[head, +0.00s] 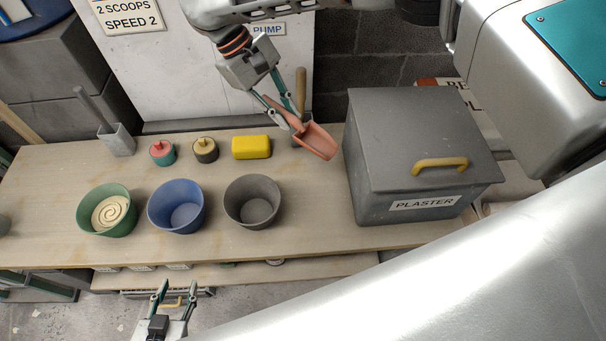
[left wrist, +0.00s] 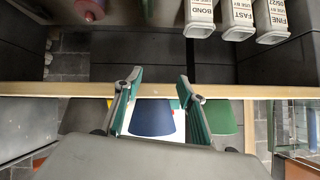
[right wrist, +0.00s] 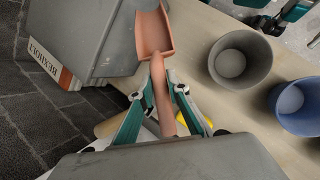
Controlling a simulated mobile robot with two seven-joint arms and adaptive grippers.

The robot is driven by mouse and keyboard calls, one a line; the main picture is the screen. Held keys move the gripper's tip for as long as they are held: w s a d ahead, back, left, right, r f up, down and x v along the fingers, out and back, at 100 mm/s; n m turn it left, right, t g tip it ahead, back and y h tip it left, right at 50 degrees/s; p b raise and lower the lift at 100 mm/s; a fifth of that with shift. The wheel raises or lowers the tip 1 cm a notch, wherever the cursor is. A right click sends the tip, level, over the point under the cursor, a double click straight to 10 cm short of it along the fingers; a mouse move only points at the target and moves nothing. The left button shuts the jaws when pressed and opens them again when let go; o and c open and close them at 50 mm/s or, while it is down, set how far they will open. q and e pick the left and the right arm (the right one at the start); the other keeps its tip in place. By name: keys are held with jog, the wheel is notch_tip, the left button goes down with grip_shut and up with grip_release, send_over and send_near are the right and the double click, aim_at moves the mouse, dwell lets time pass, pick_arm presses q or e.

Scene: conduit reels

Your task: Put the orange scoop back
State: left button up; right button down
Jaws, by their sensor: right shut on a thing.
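The orange scoop (head: 316,143) is held in the air by my right gripper (head: 283,112), left of the plaster bin's front and above the bench. In the right wrist view, the fingers of my right gripper (right wrist: 158,100) are shut on the handle of the scoop (right wrist: 153,33), whose bowl points away and looks empty. The grey plaster bin (head: 365,205) has its lid on, with a yellow handle. My left gripper (head: 175,300) is open and empty, low in front of the bench. It is also open in the left wrist view (left wrist: 157,85).
On the bench (head: 290,240) stand a green bowl (head: 85,215) with cream mix, an empty blue bowl (head: 160,215) and an empty grey bowl (head: 240,215). Behind them are a grey scoop (head: 118,140), two small lidded pots, a yellow block (head: 251,147) and an upright tan handle (head: 301,85).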

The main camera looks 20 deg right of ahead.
pick_arm(q)
jog(key=s+f+b, duration=0.2)
jog(key=s+f, duration=0.1)
jog(key=f, duration=0.1)
pick_arm(e)
jog(key=f+b, duration=0.1)
jog(key=f, duration=0.4)
jog(key=f+b, duration=0.1)
jog(key=f, duration=0.4)
jog(key=f+b, duration=0.1)
jog(key=f, duration=0.4)
jog(key=shift+s+b, duration=0.3)
jog(key=shift+b, duration=0.1)
jog(key=shift+w+f, duration=0.1)
jog(key=shift+f, duration=0.2)
jog(key=shift+f+b, duration=0.25)
jog(key=shift+b, duration=0.05)
notch_tip(320, 180, down, 3)
jog(key=shift+r+b, duration=0.1)
jog(key=shift+b, duration=0.55)
jog(key=shift+f, duration=0.55)
pick_arm(q)
jog(key=shift+h, duration=0.3)
jog(key=w, duration=0.1)
jog(key=w+d+r, duration=0.1)
jog(key=w+r, duration=0.1)
jog(key=shift+w+d+r, duration=0.15)
jog(key=shift+d, duration=0.2)
pick_arm(e)
jog(key=shift+r, duration=0.25)
